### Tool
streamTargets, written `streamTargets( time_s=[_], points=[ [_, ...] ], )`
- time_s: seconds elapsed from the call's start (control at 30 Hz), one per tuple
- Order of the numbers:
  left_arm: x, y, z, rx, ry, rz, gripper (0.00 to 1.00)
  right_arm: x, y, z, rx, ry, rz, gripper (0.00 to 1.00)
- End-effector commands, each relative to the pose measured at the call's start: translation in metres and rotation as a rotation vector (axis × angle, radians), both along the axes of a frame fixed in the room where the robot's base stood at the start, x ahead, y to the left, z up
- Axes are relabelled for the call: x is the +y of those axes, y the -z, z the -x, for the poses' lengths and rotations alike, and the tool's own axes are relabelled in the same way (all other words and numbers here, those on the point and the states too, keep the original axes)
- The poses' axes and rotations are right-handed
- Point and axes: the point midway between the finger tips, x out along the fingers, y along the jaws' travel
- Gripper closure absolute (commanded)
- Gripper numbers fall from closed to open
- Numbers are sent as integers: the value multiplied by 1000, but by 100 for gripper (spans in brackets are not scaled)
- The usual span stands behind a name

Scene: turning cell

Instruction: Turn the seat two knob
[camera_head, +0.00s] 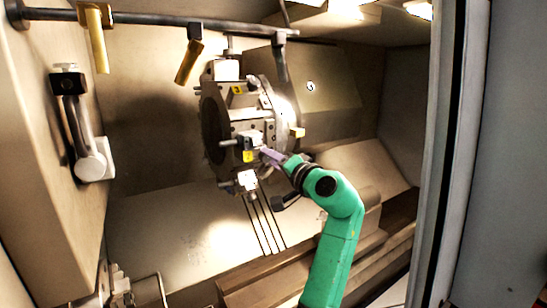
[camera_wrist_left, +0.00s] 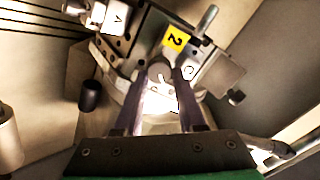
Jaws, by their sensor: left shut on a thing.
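The round turret (camera_head: 232,118) stands in the middle of the machine chamber in the head view, with tool seats around its rim. Seat two carries a yellow label with a 2 (camera_wrist_left: 175,40), seen close up in the wrist view. A rounded grey knob (camera_wrist_left: 159,70) sits just below that label. My left gripper (camera_head: 266,152) reaches the seat from the lower right on the green arm. In the wrist view its two dark fingers (camera_wrist_left: 160,80) are closed on the knob, one on each side. The fingers partly hide the knob. My right gripper is not in view.
White plates marked A (camera_wrist_left: 117,17) and C (camera_wrist_left: 190,71) flank the seat, and a dark cylinder (camera_wrist_left: 90,95) sticks out at left. A rail (camera_head: 150,18) with hanging yellow pieces crosses the top left. The door edge (camera_head: 455,150) stands right of my arm.

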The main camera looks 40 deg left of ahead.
Motion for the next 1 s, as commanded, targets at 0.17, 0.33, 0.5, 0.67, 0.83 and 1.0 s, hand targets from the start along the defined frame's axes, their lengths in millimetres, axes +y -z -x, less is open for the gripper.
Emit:
streamTargets(
  time_s=[0.17,0.33,0.5,0.67,0.83,1.0],
  points=[
    [1,-3,1,159,-3,-49,100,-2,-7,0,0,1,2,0],
    [1,-2,1,313,-4,-94,100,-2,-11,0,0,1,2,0],
    [1,-2,1,460,-5,-138,100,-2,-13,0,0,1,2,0],
    [1,-2,1,581,-6,-174,100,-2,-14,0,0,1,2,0],
    [1,-2,1,677,-7,-203,100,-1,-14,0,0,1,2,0],
    [1,-2,1,738,-6,-222,100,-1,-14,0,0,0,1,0]
  ],
)
